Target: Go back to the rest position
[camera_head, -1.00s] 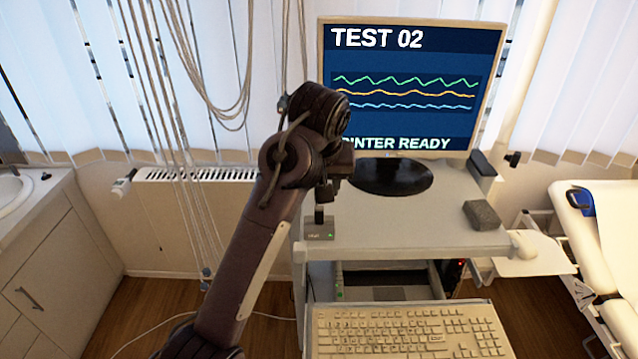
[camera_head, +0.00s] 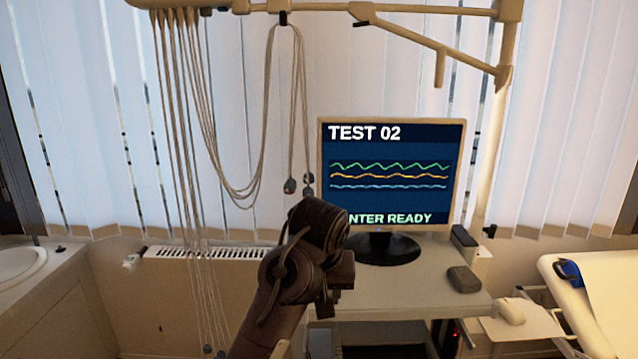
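My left arm comes in from the lower left of the head view, its dark wrist in front of the cart and the monitor's lower left corner. My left gripper (camera_head: 326,306) is small and dark below the wrist, over the cart top's left part. Its fingers are not clear, so I cannot tell whether it is open or shut, or holds anything. My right gripper is not in view. The monitor (camera_head: 391,178) stands on the cart (camera_head: 420,285) and reads TEST 02, with coloured traces and a partly hidden line ending in NTER READY.
A grey block (camera_head: 464,279) lies on the cart's right part. A mouse (camera_head: 511,311) sits on a side shelf. Cables (camera_head: 192,180) hang from an overhead beam (camera_head: 345,8) at left. A sink (camera_head: 20,265) is far left, a couch (camera_head: 590,290) far right.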

